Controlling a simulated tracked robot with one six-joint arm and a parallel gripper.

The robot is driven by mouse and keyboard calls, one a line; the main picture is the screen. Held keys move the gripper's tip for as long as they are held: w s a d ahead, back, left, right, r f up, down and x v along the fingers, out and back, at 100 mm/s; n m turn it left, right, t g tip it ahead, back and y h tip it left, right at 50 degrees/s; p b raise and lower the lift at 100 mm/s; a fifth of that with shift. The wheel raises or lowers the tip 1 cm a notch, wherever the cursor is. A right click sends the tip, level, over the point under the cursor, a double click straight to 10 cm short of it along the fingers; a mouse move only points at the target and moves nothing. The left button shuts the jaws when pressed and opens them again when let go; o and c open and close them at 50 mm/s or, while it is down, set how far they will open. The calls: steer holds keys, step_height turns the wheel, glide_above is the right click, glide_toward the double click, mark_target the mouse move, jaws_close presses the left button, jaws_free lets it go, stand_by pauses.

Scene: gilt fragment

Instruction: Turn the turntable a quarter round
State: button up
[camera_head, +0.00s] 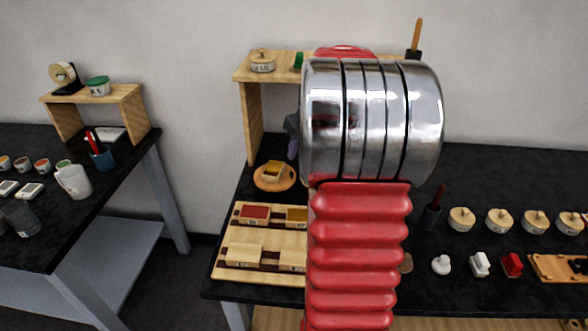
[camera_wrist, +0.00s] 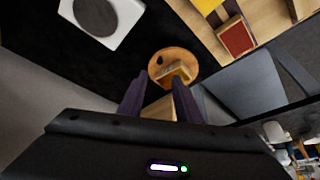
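The turntable (camera_head: 262,184) is a small round wooden disc on the black bench, left of my arm. A yellow-topped wooden block (camera_head: 273,169) sits on it. In the wrist view the turntable (camera_wrist: 158,60) and its block (camera_wrist: 175,73) lie just beyond the fingertips. My gripper (camera_wrist: 157,82) has two dark purple fingers spread apart, with no object visibly held. A pale wooden surface shows between them, probably the shelf's side. In the head view my arm hides most of the gripper; a purple part (camera_head: 291,137) shows above and behind the turntable.
A wooden shelf (camera_head: 251,120) stands close behind the turntable. A wooden tray (camera_head: 226,262) with coloured blocks lies in front of it. A white box with a grey disc (camera_wrist: 100,17) is nearby in the wrist view. Lidded pots (camera_head: 499,221) stand at right.

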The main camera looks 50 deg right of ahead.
mark_target(292, 173)
steer(key=x, duration=1.1)
steer(key=shift+r, duration=0.1)
steer(key=shift+c, duration=0.7)
jaws_close()
